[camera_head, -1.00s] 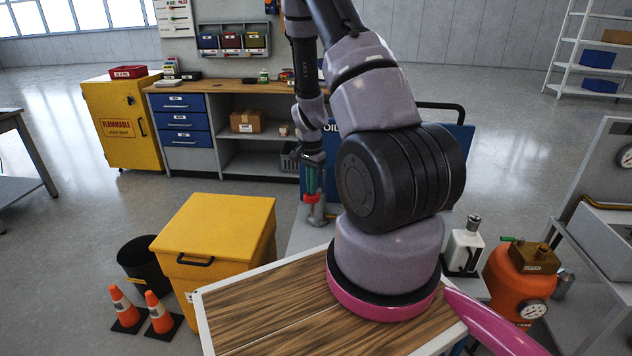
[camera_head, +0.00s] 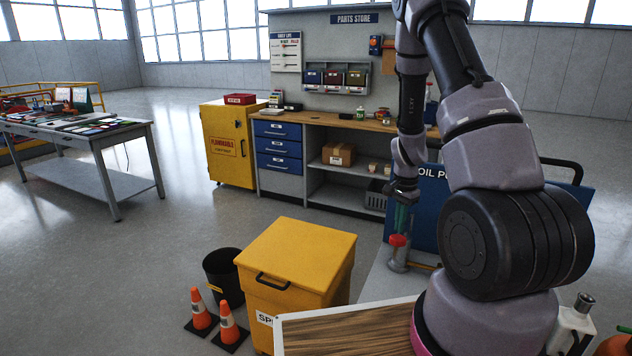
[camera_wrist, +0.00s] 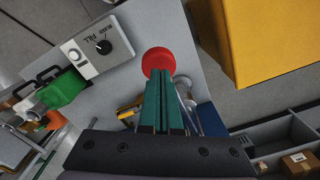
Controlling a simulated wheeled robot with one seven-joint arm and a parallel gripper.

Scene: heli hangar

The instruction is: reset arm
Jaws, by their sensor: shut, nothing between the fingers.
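My gripper (camera_head: 401,222) hangs fingers down from my arm at the end of the grey stand with the blue oil sign panel (camera_head: 428,205). Its green fingers also show in the wrist view (camera_wrist: 162,78), shut together with nothing between them. A red round cap or button (camera_wrist: 158,61) lies just beyond the fingertips. It shows in the head view (camera_head: 397,240) on top of a grey metal post (camera_head: 398,260). I cannot tell whether the fingertips touch it.
A yellow bin (camera_head: 297,262), a black bucket (camera_head: 222,272) and two orange cones (camera_head: 200,312) stand on the floor at front left. A workbench (camera_head: 330,122) and yellow flammables cabinet (camera_head: 228,150) stand behind. A control box (camera_wrist: 97,47) with a knob is near my gripper.

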